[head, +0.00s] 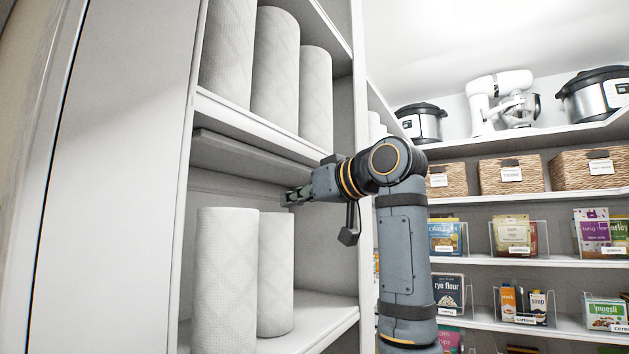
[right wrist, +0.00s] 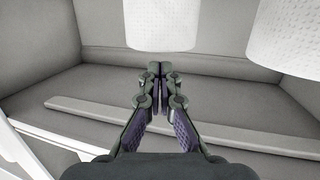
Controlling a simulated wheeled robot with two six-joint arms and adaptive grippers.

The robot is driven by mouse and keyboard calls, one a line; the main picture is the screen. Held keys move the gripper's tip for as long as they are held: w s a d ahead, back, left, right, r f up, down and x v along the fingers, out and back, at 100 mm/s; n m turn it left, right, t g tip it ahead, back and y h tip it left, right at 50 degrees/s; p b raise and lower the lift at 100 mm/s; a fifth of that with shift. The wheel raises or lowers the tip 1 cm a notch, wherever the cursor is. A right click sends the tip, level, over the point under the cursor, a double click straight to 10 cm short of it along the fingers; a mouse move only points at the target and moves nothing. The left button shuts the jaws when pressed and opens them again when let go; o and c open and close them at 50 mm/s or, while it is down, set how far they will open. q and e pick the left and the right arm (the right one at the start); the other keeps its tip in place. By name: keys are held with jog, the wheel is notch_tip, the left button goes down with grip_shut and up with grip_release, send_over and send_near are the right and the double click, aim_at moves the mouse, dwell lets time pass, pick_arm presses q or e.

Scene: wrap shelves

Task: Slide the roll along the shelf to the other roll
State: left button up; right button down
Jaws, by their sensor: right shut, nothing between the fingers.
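Two white paper rolls stand upright on the lower shelf in the head view, a left roll (head: 227,282) and a right roll (head: 276,274). The left roll overlaps the right one in that picture. My right gripper (head: 288,199) is shut and empty, just above and right of the right roll's top edge. In the right wrist view the gripper's fingertips (right wrist: 158,68) are together, just below the end of a centre roll (right wrist: 160,22). A second roll (right wrist: 297,35) is at upper right, with a gap between them. Contact cannot be told. My left gripper is not in view.
The lower shelf (head: 312,312) is bare right of the rolls. Above is an upper shelf (head: 270,133) with three more rolls, and a grey board (head: 240,158) beneath it. A tall white side panel (head: 120,170) stands left. Pantry shelves with baskets (head: 511,175) are at right.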

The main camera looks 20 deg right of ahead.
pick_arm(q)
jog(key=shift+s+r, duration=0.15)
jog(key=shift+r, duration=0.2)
pick_arm(e)
jog(key=shift+a+f, duration=0.2)
jog(key=shift+f, duration=0.65)
